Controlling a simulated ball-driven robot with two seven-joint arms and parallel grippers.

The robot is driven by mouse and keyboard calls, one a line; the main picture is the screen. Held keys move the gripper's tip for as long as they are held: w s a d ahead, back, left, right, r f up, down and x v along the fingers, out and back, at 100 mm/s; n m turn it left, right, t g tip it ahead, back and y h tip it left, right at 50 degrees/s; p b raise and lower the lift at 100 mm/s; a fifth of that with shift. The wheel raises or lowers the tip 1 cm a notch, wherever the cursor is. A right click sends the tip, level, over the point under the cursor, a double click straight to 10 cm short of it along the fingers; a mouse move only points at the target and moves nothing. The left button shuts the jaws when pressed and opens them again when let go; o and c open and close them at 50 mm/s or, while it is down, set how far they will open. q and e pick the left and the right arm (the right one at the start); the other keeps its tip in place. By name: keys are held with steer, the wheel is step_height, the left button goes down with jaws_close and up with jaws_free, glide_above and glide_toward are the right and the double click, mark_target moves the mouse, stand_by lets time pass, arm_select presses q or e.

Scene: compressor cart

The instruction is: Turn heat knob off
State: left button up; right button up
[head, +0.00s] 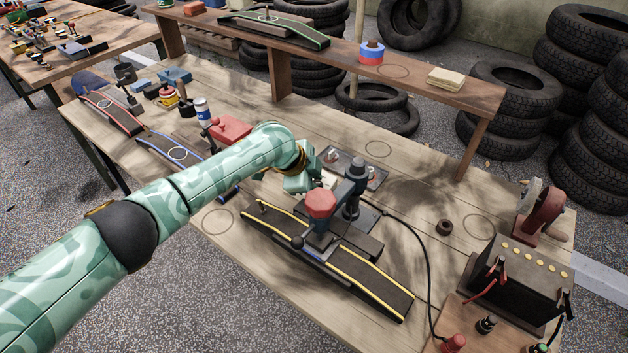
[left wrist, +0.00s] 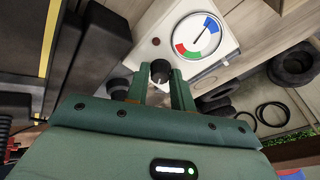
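In the left wrist view a black knob (left wrist: 160,71) stands out from a pale control box (left wrist: 150,24). The two green fingers of my left gripper (left wrist: 161,76) flank this knob, close together, with no clear gap at its sides. A round gauge (left wrist: 197,35) with red, green and blue sectors and a dark needle sits beside it. Another dark knob-like part (left wrist: 118,86) shows left of the fingers. I see no label that names the heat knob. In the head view my left gripper (head: 312,182) is beside the press, and the arm largely hides the box. My right gripper is out of view.
The press (head: 320,205) with a red cap stands over a black board (head: 376,285) with yellow edges, close to my gripper. A dark tray (head: 372,172) lies behind. A black cable (head: 425,250) runs right. A raised shelf (head: 440,92) spans the back.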

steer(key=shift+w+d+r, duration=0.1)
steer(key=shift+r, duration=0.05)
arm_select(q)
steer(key=n+p, duration=0.2)
steer(key=shift+r+n, duration=0.2)
steer(key=shift+n, duration=0.1)
steer(key=n+t+p, duration=0.1)
steer(key=n+p, duration=0.1)
steer(key=n, duration=0.1)
steer(key=shift+s+n+p, duration=0.1)
steer(key=shift+n+p, duration=0.3)
steer(key=n+p, duration=0.1)
steer(key=n, duration=0.2)
steer(key=shift+f+p, duration=0.1)
steer(key=shift+p, duration=0.3)
steer(key=shift+f+n+t+y+p, duration=0.1)
steer(key=shift+n+t+y+p, duration=0.35)
steer(key=shift+n, duration=0.95)
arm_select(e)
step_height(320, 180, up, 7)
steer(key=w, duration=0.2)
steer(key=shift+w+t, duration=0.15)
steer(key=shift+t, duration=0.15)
arm_select(q)
steer(key=o, duration=1)
